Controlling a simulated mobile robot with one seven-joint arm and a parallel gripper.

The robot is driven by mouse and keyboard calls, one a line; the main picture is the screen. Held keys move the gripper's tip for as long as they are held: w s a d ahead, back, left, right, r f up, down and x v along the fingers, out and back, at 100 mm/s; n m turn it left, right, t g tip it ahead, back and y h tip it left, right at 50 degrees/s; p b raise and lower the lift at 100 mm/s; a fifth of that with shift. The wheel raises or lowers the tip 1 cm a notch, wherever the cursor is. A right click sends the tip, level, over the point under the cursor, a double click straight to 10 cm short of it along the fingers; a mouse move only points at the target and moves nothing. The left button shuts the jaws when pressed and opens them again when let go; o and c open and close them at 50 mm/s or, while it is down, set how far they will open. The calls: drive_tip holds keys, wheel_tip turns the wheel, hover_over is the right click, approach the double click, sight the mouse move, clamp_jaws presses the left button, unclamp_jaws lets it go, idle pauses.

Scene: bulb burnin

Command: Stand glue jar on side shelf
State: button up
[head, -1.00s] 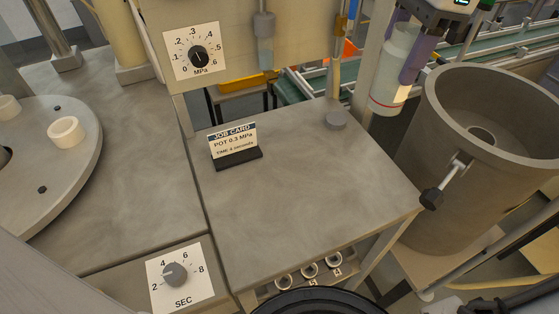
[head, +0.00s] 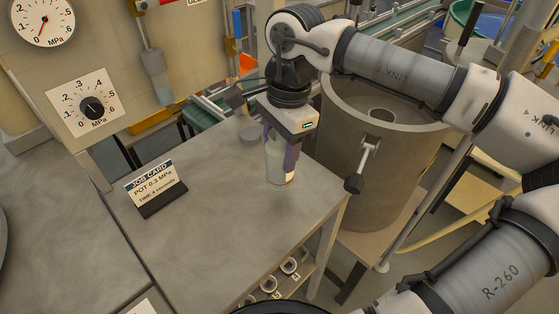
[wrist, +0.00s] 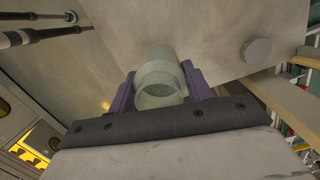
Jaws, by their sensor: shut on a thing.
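The glue jar (head: 277,164) is a pale translucent cylinder with a light label patch low on its side. It is upright between the purple fingers of my gripper (head: 281,150), which is shut on it. It is over the right part of the grey side shelf (head: 215,215); I cannot tell whether its base touches the surface. In the wrist view, the jar (wrist: 160,82) shows its round open-looking rim between the two fingers (wrist: 162,92), with the shelf top behind it.
A job card (head: 155,187) stands on the shelf's left part. A small grey disc (head: 249,134) lies near the back edge. A large grey pot (head: 370,190) with a side clamp (head: 360,175) stands close to the right. The shelf's middle and front are clear.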

sight(280, 165)
drive_tip(key=shift+f, duration=2.2)
drive_tip(key=shift+f, duration=0.2)
drive_tip(key=o, duration=1.2)
drive_tip(key=shift+r, duration=0.1)
drive_tip(key=shift+c, duration=0.2)
drive_tip(key=shift+r, duration=0.1)
drive_tip(key=r, duration=0.8)
drive_tip(key=d+r+b, duration=0.1)
drive_tip(key=r, duration=0.3)
drive_tip(key=shift+w+d, duration=0.1)
drive_tip(key=shift+w, duration=0.3)
